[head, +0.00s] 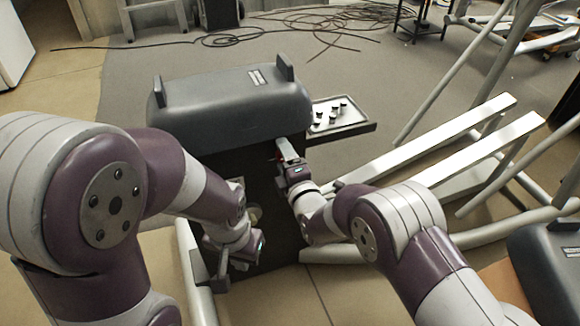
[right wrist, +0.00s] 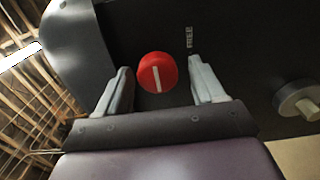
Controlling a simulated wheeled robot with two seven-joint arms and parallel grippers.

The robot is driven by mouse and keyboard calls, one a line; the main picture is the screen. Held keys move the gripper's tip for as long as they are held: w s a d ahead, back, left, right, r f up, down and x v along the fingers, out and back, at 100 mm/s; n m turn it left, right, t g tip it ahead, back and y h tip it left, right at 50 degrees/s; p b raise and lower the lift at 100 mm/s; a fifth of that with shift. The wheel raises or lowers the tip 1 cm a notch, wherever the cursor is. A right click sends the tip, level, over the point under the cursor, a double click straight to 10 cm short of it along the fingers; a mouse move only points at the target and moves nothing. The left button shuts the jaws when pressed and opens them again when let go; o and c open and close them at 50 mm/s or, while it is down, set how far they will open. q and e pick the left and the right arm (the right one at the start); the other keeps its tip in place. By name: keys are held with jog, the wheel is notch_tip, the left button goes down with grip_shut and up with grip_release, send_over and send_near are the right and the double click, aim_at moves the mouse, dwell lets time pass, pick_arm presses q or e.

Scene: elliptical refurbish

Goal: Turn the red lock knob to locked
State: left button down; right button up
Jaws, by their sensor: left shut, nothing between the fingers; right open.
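The red lock knob (right wrist: 157,73) is round with a white bar across its face. It sits on the dark panel (right wrist: 240,60) of the machine. In the right wrist view the bar runs nearly upright, leaning slightly. A small white label (right wrist: 189,37) that seems to read FREE is above and right of the knob. My right gripper (right wrist: 160,88) is open, with one finger on each side of the knob and gaps showing. In the head view my right gripper (head: 285,150) is at the panel and largely hides the knob. My left gripper (head: 222,268) is shut and empty, low at left.
A pale round knob (right wrist: 300,98) sticks out at the right in the wrist view. A grey console cover (head: 235,105) tops the machine. A tray (head: 338,118) with small parts is beside it. White rails (head: 450,145) and tubes lie right. Cables cross the floor behind.

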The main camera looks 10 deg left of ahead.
jog(key=p+v, duration=0.3)
jog(key=v, duration=0.8)
jog(key=shift+s+d, duration=0.2)
jog(key=s+d+f+m+g+h, duration=0.2)
jog(key=f+m+g, duration=0.1)
jog(key=f+m, duration=0.15)
jog(key=s+d+f+m+g+h, duration=0.2)
jog(key=s+f+m+g+h, duration=0.15)
jog(key=f, duration=0.25)
jog(key=s+d+r+m+g+h, duration=0.25)
jog(key=s+d+m, duration=0.2)
jog(key=d, duration=0.25)
jog(key=s+d+r+m+g+h, duration=0.1)
jog(key=s+d+r+m+g, duration=0.2)
jog(key=d+m, duration=0.35)
jog(key=s+d+r+m+g+h, duration=0.1)
jog(key=s+d+r+m+g, duration=0.25)
jog(key=d, duration=0.35)
jog(key=d+r+m+t+p, duration=0.2)
jog(key=d+r+p, duration=0.1)
jog(key=r+p, duration=3.1)
jog(key=shift+w+d+r, duration=0.2)
jog(key=shift+w+r, duration=0.15)
jog(key=shift+r, duration=0.3)
